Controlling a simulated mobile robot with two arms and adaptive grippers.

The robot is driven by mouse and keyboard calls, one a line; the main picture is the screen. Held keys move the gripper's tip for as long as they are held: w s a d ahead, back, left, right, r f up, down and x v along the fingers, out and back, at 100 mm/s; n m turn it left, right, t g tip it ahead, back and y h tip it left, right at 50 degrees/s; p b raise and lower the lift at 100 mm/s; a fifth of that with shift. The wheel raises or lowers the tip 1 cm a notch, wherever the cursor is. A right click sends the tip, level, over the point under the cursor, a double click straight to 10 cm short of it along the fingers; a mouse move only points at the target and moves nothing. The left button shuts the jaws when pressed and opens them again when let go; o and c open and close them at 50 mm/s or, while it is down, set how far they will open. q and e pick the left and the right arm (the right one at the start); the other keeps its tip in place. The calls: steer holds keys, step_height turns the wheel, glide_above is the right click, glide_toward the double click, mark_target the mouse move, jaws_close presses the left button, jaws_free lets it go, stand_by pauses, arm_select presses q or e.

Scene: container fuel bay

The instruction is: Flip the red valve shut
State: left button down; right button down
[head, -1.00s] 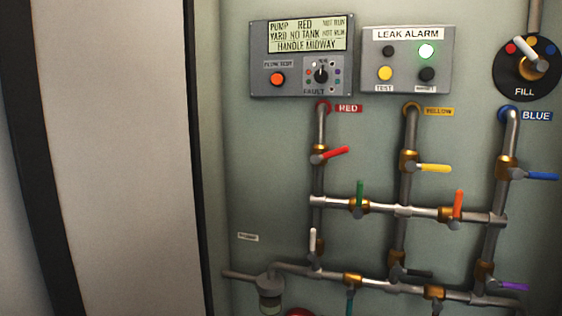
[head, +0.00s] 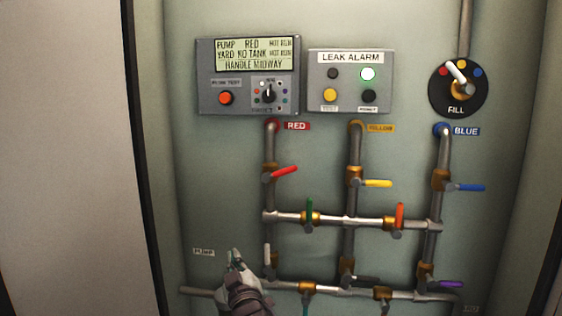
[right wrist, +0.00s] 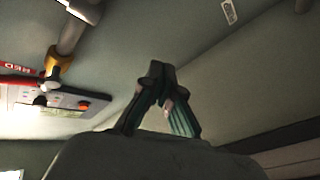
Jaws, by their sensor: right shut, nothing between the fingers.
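The red valve handle (head: 285,171) is on the left upright pipe under the RED label (head: 297,126). It slants up to the right from its brass body (head: 268,176), neither along the pipe nor square across it. My right gripper (head: 235,255) is low, below and left of the red handle and clear of it. In the right wrist view its fingers (right wrist: 160,78) are closed together and empty. My left gripper is out of view.
A display panel (head: 205,80) reads HANDLE MIDWAY. The leak alarm box (head: 350,88) has a lit green lamp. Yellow (head: 376,183), blue (head: 468,187), green (head: 309,210) and orange (head: 399,215) handles are nearby. A white handle (head: 267,256) stands close right of my gripper.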

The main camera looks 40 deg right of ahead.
steer(key=s+d+r+m+h+p, duration=0.1)
steer(key=s+d+r+m+h, duration=0.3)
steer(key=r, duration=0.6)
steer(key=s+d+r+h, duration=0.1)
steer(key=s+r+h, duration=0.2)
steer(key=s+r, duration=0.55)
step_height(320, 180, up, 7)
steer(key=p, duration=0.6)
glide_above(280, 173)
steer(key=s+a, duration=0.2)
steer(key=a, duration=0.1)
steer(key=shift+t, duration=0.4)
steer(key=f, duration=0.1)
steer(key=d+f, duration=0.1)
steer(key=f, duration=0.1)
steer(key=d+f+p, duration=0.1)
steer(key=shift+w+d+f, duration=0.1)
steer(key=shift+w+f, duration=0.05)
steer(key=shift+w, duration=0.05)
